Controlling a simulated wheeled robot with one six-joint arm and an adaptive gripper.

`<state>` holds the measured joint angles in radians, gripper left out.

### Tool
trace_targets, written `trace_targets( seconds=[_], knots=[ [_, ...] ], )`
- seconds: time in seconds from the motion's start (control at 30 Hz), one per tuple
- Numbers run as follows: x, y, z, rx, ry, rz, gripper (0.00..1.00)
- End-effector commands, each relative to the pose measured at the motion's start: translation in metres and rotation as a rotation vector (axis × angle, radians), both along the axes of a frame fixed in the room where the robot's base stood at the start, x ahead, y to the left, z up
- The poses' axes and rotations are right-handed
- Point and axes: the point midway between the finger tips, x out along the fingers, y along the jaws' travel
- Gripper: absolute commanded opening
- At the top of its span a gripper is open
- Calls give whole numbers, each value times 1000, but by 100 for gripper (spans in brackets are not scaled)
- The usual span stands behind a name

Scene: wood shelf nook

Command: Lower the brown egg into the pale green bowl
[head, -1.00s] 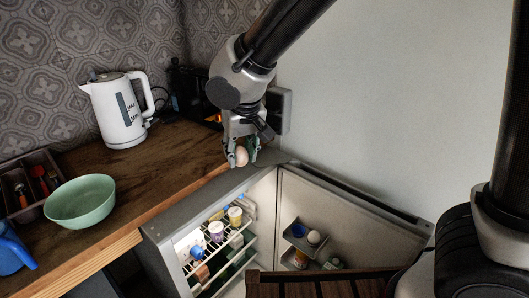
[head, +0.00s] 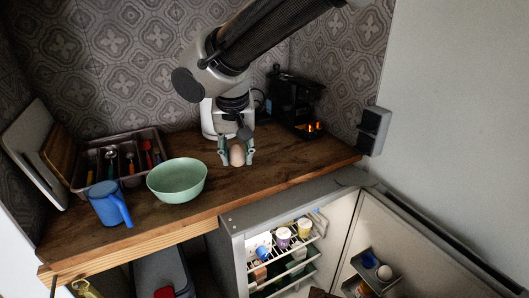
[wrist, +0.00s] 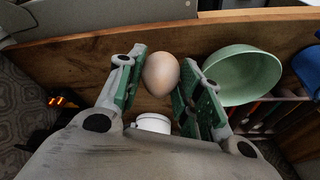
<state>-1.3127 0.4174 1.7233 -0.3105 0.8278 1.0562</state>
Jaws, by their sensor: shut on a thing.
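The brown egg (head: 237,155) is held between the green-padded fingers of my gripper (head: 236,156), above the wooden counter. In the wrist view the egg (wrist: 160,73) sits between the two fingers of my gripper (wrist: 158,84). The pale green bowl (head: 177,181) stands on the counter, to the left of my gripper in the head view. In the wrist view the bowl (wrist: 243,75) is to the right of the fingers, apart from the egg. What I see of the bowl's inside looks empty.
A blue mug (head: 109,204) stands left of the bowl, with a cutlery tray (head: 82,178) behind. The white kettle (head: 209,121) is partly hidden behind my gripper. A black coffee machine (head: 296,103) stands at right. The fridge (head: 232,236) is open below the counter (head: 290,160).

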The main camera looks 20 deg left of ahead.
Motion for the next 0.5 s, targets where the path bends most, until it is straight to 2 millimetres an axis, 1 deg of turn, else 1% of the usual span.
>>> trace_targets(
  seconds=[0.03,0.5],
  knots=[
    [-4,12,0,2,0,3,12],
    [-35,110,0,1,0,1,12]
  ],
)
